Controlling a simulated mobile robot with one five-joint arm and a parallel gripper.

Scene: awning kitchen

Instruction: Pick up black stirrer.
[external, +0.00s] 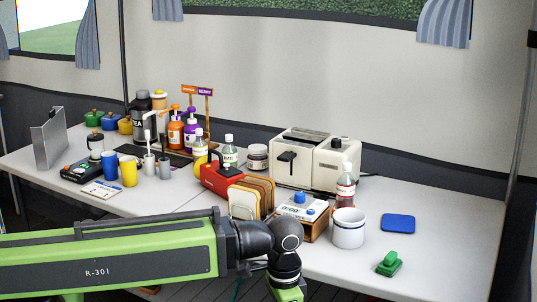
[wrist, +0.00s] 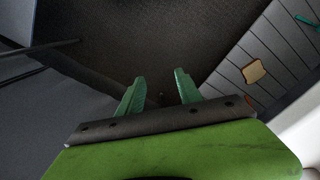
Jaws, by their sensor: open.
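I cannot single out a black stirrer with certainty. In the external view, a small grey holder (external: 164,165) with a thin upright stem stands on the table left of centre. A similar white holder (external: 148,163) stands just left of it. My gripper (wrist: 158,77) is open and empty in the wrist view, its two green fingers apart over dark floor. In the external view my arm reaches along the table's front, and the fingertips are out of frame. My gripper is well away from the holders.
A yellow cup (external: 129,171) and a blue cup (external: 109,164) stand left of the holders. In the wrist view, a bread slice (wrist: 254,71) lies on planks.

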